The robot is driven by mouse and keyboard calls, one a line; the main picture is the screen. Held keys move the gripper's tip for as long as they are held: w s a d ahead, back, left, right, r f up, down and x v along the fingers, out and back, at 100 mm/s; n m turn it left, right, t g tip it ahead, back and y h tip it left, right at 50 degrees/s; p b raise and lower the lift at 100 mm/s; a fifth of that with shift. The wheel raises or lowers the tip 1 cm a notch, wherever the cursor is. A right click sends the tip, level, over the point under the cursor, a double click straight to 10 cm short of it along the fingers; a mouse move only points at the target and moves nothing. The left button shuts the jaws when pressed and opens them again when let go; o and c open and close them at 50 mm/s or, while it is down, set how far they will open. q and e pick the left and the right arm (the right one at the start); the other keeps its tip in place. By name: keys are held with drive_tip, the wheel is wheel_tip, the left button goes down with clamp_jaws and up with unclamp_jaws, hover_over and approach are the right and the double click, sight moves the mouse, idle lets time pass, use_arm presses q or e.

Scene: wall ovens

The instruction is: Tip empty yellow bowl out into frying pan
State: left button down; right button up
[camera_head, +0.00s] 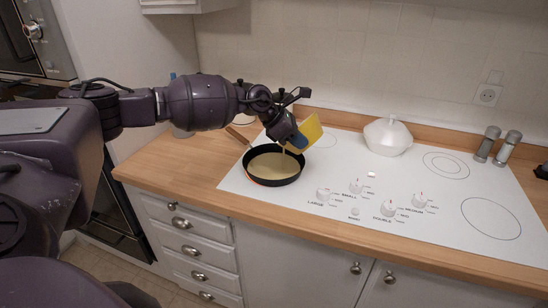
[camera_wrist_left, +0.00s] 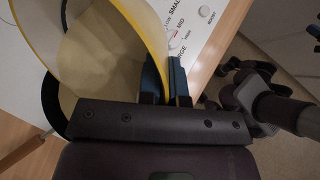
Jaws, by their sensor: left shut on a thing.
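The yellow bowl (camera_head: 313,131) is tipped steeply over the frying pan, held by its rim in my left gripper (camera_head: 298,138). Pale batter (camera_head: 270,163) covers the pan's bottom. In the left wrist view the bowl's rim (camera_wrist_left: 157,35) runs between the fingers of my left gripper (camera_wrist_left: 166,80), and pale batter shows beyond it. Part of the dark pan wall (camera_wrist_left: 50,100) shows there too. My other arm (camera_wrist_left: 275,105) seems to show at the right of that view; its jaws are unclear.
The pan stands at the left of the white cooktop (camera_head: 330,228), its wooden handle (camera_head: 238,135) pointing back left. Knobs (camera_head: 357,187) lie to its right. A white lidded pot (camera_head: 388,137) stands behind, two shakers (camera_head: 497,147) at the right. The cooktop's right half is mostly clear.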

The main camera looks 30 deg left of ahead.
use_arm(q)
drive_tip(key=shift+a+r+h+b, duration=0.3)
drive_tip(key=shift+h+b, duration=0.2)
drive_tip(key=shift+b, duration=0.1)
drive_tip(key=shift+r, duration=0.1)
drive_tip(key=shift+a+b, duration=0.1)
drive_tip(key=shift+b, duration=0.25)
drive_tip(key=shift+r+h, duration=0.2)
drive_tip(key=shift+h, duration=0.2)
drive_tip(key=shift+a+b, duration=0.15)
drive_tip(key=shift+b, duration=0.2)
drive_tip(key=shift+a+r+n+t+h+b, duration=0.2)
drive_tip(key=shift+r+n+t+h+b, duration=0.1)
drive_tip(key=shift+h+b, duration=0.1)
drive_tip(key=shift+a, duration=0.15)
drive_tip(key=shift+r+h+b, duration=0.15)
drive_tip(key=shift+h+b, duration=0.15)
drive_tip(key=shift+b, duration=0.1)
drive_tip(key=shift+a, duration=0.15)
